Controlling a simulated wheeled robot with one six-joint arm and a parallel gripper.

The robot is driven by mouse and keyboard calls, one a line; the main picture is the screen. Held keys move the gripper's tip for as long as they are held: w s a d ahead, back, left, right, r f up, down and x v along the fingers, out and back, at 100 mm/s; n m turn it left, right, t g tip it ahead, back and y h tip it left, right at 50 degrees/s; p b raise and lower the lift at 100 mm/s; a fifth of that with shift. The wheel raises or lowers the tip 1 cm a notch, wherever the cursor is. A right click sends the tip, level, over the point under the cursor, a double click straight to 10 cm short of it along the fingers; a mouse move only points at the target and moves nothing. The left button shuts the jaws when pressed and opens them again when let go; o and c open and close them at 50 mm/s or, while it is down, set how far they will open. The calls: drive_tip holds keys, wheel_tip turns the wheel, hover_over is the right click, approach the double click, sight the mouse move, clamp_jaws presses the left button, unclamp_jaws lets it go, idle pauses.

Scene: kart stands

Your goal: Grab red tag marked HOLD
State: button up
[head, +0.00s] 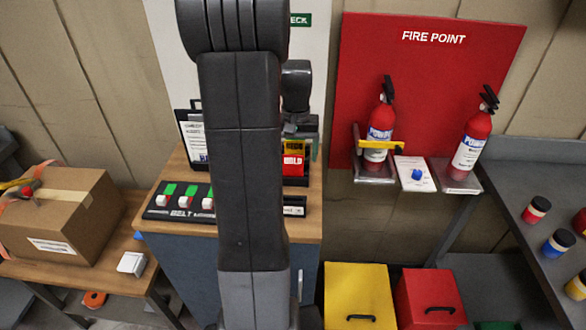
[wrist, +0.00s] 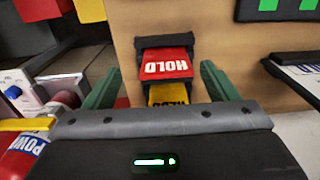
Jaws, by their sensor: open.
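The red tag marked HOLD (wrist: 166,64) shows in the wrist view, upside down, in a dark holder (wrist: 164,42) on the wooden top. In the head view the red tag (head: 293,165) is partly hidden behind my arm. A yellow tag (wrist: 168,95) lies beside it, nearer my gripper in the wrist view, with its lower part hidden by my gripper body. My gripper (wrist: 160,84) is open, with its green fingers on either side of the tags. Nothing is held between the fingers. I cannot tell whether a finger touches the holder.
A wooden-topped cabinet (head: 308,226) carries a switch panel (head: 176,201) with green and white switches. A red FIRE POINT board (head: 430,60) with two extinguishers stands to the right. A cardboard box (head: 66,213) sits on the left bench. Yellow (head: 360,290) and red bins (head: 432,292) stand below.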

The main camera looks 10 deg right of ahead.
sight(293, 163)
drive_tip(key=f, duration=0.3)
drive_tip(key=f+p, duration=0.1)
drive_tip(key=shift+w+a+f, duration=0.25)
drive_tip(key=shift+f, duration=0.15)
drive_tip(key=c, duration=1)
drive_tip(key=shift+c, duration=0.3)
